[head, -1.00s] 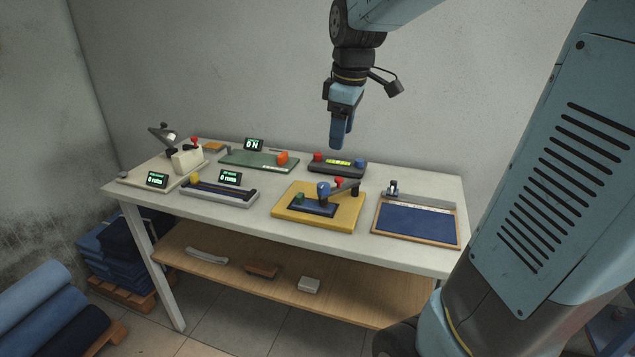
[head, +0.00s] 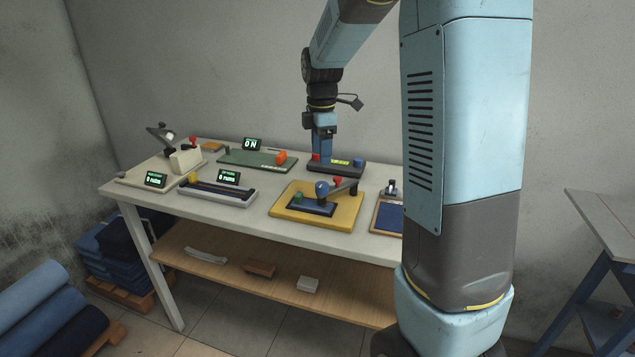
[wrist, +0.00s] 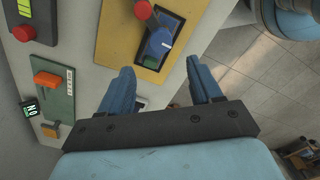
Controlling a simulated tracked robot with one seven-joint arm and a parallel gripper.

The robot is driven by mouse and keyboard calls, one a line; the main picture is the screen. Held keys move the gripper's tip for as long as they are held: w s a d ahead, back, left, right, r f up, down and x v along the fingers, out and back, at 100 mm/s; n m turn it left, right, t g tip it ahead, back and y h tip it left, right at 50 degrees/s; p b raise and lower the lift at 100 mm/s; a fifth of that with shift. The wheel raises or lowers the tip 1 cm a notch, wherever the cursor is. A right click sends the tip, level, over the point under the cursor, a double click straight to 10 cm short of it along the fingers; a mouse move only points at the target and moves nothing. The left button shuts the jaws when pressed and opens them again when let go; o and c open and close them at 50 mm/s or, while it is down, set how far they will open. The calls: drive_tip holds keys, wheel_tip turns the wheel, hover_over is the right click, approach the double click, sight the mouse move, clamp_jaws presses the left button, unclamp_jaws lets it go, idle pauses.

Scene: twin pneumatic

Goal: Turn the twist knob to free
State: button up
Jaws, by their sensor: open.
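A blue round knob (head: 321,188) with a white mark stands on a dark blue plate on the yellow board (head: 284,214). The knob also shows in the wrist view (wrist: 160,41), just beyond my fingertips. A red knob (head: 338,181) and a green one (head: 298,197) are on the same board. I cannot tell from a label which is the twist knob. My gripper (head: 322,153) is open and empty, pointing down over the back of the table near the dark box. In the wrist view (wrist: 160,68) its two blue fingers are apart, touching no knob.
A dark box (head: 338,168) with red and blue buttons stands at the back. A green board (head: 240,158) with an orange block and a grey tray (head: 218,195) lie left. A wood-framed blue pad (head: 385,218) is partly hidden behind my arm. A second table (head: 610,230) stands right.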

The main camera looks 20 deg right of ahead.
sight(321, 184)
wheel_tip(321, 184, down, 10)
drive_tip(key=shift+r, duration=0.2)
idle(0.3)
drive_tip(key=c, duration=1)
drive_tip(key=shift+a, duration=0.2)
drive_tip(key=shift+c, duration=0.2)
drive_tip(key=shift+d, duration=0.1)
